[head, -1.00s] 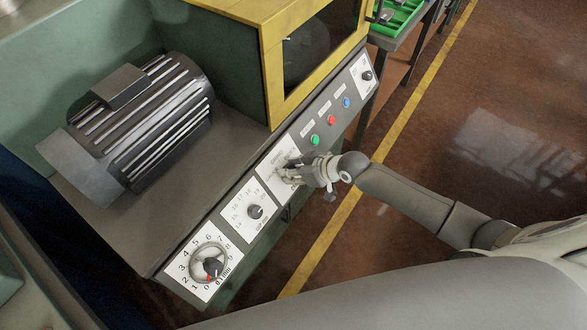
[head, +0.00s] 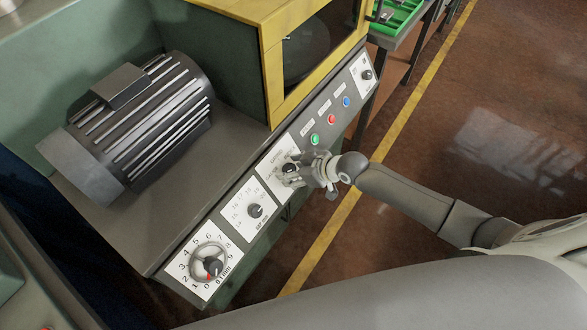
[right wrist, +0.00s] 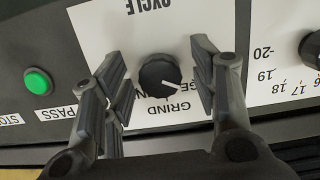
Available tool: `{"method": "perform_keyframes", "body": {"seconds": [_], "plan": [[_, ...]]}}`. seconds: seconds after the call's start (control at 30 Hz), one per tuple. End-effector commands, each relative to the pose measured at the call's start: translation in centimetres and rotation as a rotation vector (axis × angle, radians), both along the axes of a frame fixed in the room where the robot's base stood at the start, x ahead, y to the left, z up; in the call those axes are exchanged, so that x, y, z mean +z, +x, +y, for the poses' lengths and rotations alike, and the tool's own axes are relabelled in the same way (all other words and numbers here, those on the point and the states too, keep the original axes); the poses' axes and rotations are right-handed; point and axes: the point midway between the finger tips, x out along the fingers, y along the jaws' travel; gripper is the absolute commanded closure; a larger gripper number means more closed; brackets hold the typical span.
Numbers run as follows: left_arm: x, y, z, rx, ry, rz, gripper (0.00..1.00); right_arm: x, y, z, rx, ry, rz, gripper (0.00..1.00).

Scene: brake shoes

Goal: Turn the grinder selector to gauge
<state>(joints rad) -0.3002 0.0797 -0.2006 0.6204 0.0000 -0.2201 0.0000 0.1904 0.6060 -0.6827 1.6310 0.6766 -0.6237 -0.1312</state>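The selector is a round black knob (right wrist: 158,74) with a white pointer line, on a white plate (right wrist: 110,28) on the machine's front panel. In the right wrist view the pointer slants to the lower right. The knob also shows in the head view (head: 289,168). My right gripper (right wrist: 160,76) is open, with its fingers on either side of the knob and small gaps visible. It also shows in the head view (head: 296,172). My left gripper is out of view.
A numbered dial knob (head: 255,211) and a larger dial with a handwheel (head: 211,268) sit lower left on the panel. Green (head: 314,139), red (head: 331,119) and blue (head: 346,102) buttons lie up right. A motor (head: 140,125) stands on the machine top.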

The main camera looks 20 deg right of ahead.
Motion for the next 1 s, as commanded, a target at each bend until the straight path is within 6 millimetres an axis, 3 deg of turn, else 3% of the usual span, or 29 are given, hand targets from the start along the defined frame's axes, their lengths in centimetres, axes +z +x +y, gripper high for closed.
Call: {"method": "perform_keyframes", "body": {"seconds": [0.37,1.0], "plan": [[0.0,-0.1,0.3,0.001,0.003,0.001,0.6,0.6,-0.4,-0.4,-0.001,0.001,-0.001,0.46],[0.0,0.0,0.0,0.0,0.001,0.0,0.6,7.5,-6.1,-4.8,0.0,-0.002,0.0,0.46]]}}
